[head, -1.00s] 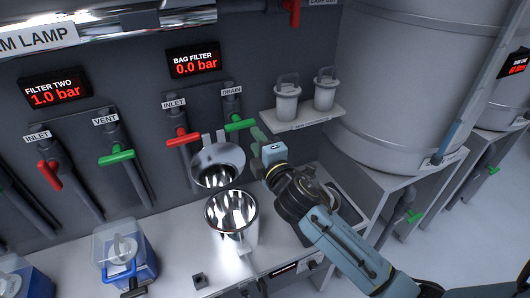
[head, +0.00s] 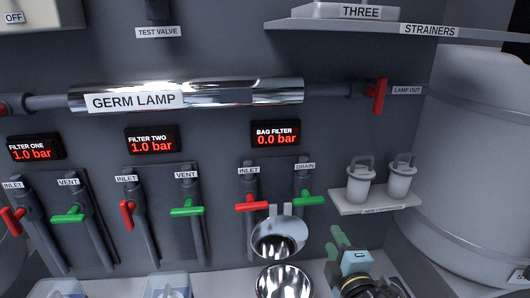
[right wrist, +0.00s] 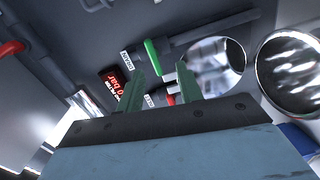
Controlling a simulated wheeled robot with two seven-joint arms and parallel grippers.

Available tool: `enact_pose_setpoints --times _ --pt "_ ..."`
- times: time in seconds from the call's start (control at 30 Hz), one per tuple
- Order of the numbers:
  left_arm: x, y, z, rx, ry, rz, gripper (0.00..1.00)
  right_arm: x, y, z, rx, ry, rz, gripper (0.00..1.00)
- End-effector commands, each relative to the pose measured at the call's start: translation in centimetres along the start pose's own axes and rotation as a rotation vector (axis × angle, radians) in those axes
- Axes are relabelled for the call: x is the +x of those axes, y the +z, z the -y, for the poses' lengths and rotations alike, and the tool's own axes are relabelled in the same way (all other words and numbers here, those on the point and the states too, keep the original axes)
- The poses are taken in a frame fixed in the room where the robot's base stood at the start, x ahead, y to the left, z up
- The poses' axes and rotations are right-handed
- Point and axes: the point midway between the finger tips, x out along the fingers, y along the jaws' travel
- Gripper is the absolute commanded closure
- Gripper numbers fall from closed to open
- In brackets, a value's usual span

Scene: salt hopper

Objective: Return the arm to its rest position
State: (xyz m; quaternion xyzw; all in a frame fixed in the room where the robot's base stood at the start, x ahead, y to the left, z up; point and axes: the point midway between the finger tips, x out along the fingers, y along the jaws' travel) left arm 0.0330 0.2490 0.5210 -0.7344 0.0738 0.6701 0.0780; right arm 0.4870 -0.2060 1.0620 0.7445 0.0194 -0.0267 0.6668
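My right gripper (head: 338,242) is at the lower right of the head view, right of the round steel bowl and below the bag filter's green drain handle (head: 307,198). In the right wrist view its two green fingers (right wrist: 158,82) stand apart with nothing held between them. The gripper touches nothing that I can see. Most of my right arm is cut off by the bottom edge. My left gripper is not in view.
The steel bowl (head: 279,240) hangs on the wall, with a shiny steel vessel (head: 284,283) below it. A small shelf (head: 375,204) with two white lidded cups stands right of the drain. A large pale tank (head: 480,150) fills the right side.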

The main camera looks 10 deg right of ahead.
Motion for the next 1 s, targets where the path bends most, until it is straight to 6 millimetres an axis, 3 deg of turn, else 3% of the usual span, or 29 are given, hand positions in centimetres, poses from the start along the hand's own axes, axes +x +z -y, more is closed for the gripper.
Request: enact_pose_setpoints --times 0.07,0.2,0.3,0.5,0.73,0.77,1.0 --pt "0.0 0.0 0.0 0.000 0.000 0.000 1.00 -1.9 1.2 2.3 0.150 -0.103 0.073 0.64" --pt "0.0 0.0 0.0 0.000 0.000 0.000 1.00 -7.5 3.6 7.8 0.508 -0.358 0.277 0.64" --pt "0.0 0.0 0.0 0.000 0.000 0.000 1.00 -11.7 4.2 10.7 0.704 -0.511 0.412 0.64" --pt "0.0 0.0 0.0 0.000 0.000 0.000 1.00 -18.8 4.2 14.1 0.950 -0.734 0.630 0.64" --pt "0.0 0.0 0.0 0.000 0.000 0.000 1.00 -26.0 3.3 15.8 1.130 -0.937 0.849 0.64" --pt "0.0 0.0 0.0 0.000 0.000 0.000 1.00 -26.8 3.2 16.0 1.145 -0.958 0.875 0.64" --pt "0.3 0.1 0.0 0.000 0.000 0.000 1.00 -24.8 3.7 21.8 1.125 -0.967 0.879 0.64"
